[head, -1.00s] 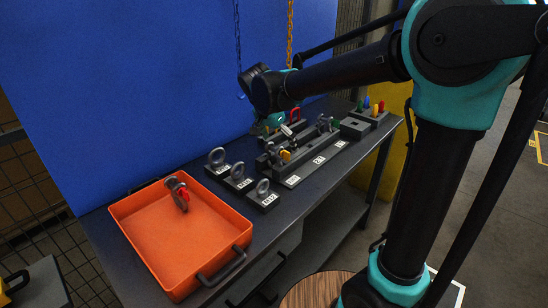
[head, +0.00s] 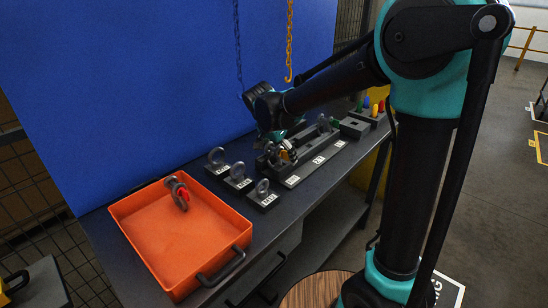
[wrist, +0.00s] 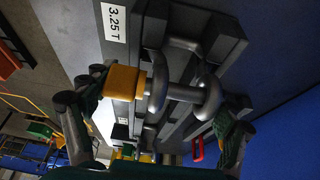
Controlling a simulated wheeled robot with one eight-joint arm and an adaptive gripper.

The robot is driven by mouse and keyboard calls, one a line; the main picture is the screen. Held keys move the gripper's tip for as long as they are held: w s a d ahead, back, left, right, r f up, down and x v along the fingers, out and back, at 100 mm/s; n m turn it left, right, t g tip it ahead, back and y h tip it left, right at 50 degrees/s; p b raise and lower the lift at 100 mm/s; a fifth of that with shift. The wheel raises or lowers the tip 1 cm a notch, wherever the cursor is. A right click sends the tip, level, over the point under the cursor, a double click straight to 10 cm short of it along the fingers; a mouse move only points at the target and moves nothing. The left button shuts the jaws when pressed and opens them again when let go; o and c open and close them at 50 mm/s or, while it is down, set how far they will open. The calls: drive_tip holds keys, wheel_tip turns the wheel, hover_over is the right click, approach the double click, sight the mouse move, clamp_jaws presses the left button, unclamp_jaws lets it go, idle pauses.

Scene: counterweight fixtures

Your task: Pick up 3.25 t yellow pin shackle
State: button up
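The yellow-pin shackle (wrist: 185,92) is grey with a blocky yellow pin head (wrist: 124,82). It sits in a dark fixture whose label (wrist: 115,22) reads 3.25 T. My gripper (wrist: 163,95) is open, with one finger beside the yellow head and the other beyond the far end of the pin. The pin lies between the fingers, and I see no clear contact. In the head view the yellow head (head: 284,155) shows just below my gripper (head: 272,147), which partly hides the shackle.
An orange tray (head: 150,262) holds a red-pin shackle (head: 178,192). Several eye bolts in labelled blocks (head: 238,180) stand between the tray and the fixture. Coloured-pin pieces (head: 371,106) stand at the far end. A yellow chain hook (head: 288,60) hangs behind.

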drive_tip(key=c, duration=0.7)
drive_tip(key=shift+c, duration=0.2)
drive_tip(key=shift+r, duration=0.15)
